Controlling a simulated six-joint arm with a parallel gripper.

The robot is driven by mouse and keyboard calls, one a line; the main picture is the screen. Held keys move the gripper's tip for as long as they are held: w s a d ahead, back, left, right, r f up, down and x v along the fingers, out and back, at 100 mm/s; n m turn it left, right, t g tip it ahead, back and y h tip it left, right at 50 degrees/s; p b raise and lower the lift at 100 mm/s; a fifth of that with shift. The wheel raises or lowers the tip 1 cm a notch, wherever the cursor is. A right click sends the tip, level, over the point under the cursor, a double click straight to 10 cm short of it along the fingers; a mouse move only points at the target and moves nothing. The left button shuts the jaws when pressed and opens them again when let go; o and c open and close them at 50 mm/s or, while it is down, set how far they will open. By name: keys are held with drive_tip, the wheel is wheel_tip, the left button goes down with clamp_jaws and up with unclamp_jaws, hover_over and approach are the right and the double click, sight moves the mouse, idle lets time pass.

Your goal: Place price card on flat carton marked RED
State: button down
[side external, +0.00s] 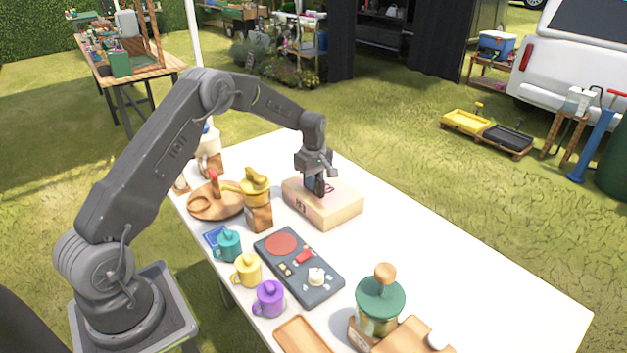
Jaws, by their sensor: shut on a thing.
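The flat carton (340,208) is a low, light-brown box at the far middle of the white table. Dark marks show on its near side and a reddish mark on its top, too small to read. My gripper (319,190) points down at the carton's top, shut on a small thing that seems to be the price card. The card is mostly hidden by the fingers, and I cannot tell whether it touches the carton.
Left of the carton stand a yellow-topped wooden jar (258,205) and a round wooden tray (213,207). A dark panel (318,290), several coloured mugs (247,270) and a green-lidded jar (379,305) stand nearer. The table's right side (470,270) is clear.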

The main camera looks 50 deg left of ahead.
drive_tip(key=shift+f, duration=0.15)
drive_tip(key=c, duration=1.1)
unclamp_jaws()
